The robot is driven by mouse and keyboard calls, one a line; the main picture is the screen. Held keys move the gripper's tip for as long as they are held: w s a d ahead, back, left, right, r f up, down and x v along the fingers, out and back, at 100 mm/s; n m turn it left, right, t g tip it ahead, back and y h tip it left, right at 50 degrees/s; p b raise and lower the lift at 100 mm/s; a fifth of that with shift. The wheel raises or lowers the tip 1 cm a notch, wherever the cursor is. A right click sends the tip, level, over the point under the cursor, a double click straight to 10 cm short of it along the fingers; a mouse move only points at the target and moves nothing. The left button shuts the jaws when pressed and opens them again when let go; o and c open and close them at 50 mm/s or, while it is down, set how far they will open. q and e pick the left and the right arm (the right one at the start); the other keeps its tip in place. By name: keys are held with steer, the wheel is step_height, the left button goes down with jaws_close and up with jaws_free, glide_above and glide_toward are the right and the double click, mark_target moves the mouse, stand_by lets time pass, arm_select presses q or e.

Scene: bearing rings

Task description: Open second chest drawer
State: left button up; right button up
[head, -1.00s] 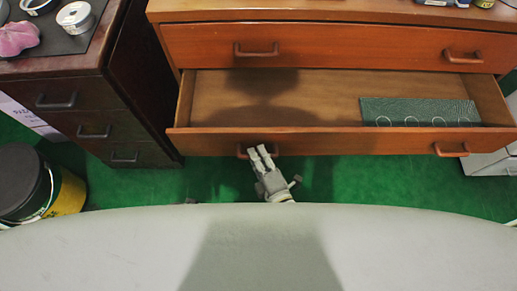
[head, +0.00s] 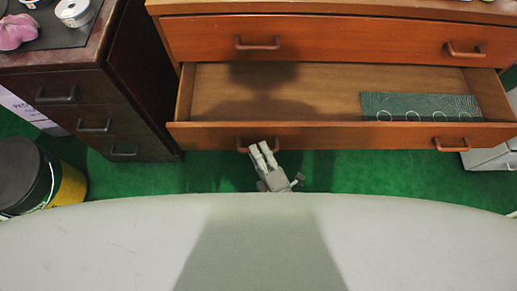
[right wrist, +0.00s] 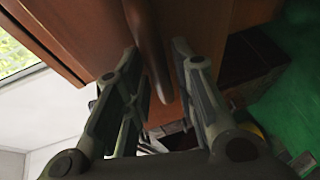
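The second drawer (head: 340,137) of the orange-brown chest is pulled out, its inside showing in the head view. Its left handle (head: 243,145) is partly covered by my right gripper (head: 262,148), which points up at it from below. In the right wrist view the handle (right wrist: 150,45) runs between the two fingers of my right gripper (right wrist: 160,85). The fingers stand apart on either side of it, with a gap visible on the right side. The drawer's right handle (head: 452,144) is free. My left gripper is not in view.
The top drawer (head: 340,42) is shut. A green patterned piece with ring shapes (head: 420,106) lies in the open drawer. A dark cabinet (head: 75,95) stands at left, with a black and yellow bucket (head: 65,185) near it. Green floor lies below the drawer.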

steer(key=v, duration=1)
steer(key=shift+s, duration=0.25)
steer(key=shift+d+r, duration=0.1)
steer(key=s+d+f+m+g+h, duration=0.3)
steer(key=d+f+m+g+h, duration=0.3)
steer(key=d+f+m+g, duration=1.05)
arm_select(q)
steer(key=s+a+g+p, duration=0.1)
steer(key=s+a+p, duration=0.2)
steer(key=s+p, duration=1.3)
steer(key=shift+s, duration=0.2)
arm_select(e)
steer(key=s+d+f+m+t, duration=0.2)
steer(key=s, duration=1.5)
steer(key=shift+m+t, duration=0.35)
